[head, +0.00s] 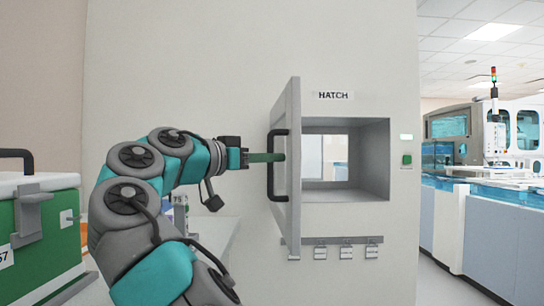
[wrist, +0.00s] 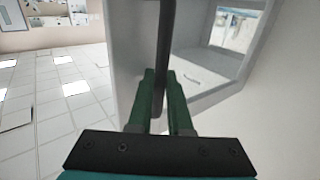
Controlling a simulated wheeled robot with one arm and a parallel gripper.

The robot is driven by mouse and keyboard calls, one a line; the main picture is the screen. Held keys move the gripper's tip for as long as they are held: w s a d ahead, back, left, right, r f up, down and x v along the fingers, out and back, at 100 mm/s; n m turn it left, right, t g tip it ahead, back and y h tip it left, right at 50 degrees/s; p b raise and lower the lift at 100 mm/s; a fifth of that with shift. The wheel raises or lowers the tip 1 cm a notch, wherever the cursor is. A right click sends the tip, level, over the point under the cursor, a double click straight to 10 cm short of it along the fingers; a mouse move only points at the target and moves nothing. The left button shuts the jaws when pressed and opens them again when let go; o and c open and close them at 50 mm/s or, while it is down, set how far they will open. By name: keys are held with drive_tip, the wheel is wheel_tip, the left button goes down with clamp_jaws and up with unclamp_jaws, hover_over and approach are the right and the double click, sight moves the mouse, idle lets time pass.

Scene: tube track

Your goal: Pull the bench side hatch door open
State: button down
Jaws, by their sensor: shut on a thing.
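The hatch door (head: 293,190) is a grey panel at the left of the hatch opening (head: 345,165). It is swung well out from the wall, and the recess shows behind it. Its dark bar handle (head: 270,180) is on the door's left side in the head view. My gripper (head: 277,157) reaches the handle from the left. In the wrist view, my gripper's green fingers (wrist: 162,95) are closed around the upright dark handle (wrist: 165,45), one on each side. The exact contact at the fingertips is partly hidden.
A "HATCH" label (head: 333,95) is above the opening. A green button (head: 407,160) is on the wall to its right, and small hooks (head: 346,252) are below. A green case (head: 45,235) stands at the left. Open floor and lab benches (head: 490,235) lie at the right.

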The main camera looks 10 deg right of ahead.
drive_tip(key=c, duration=0.8)
unclamp_jaws()
drive_tip(key=shift+w+d, duration=0.1)
drive_tip(key=shift+c, duration=0.2)
drive_tip(key=p+v, duration=0.1)
drive_tip(key=v, duration=0.7)
drive_tip(key=shift+p, duration=0.4)
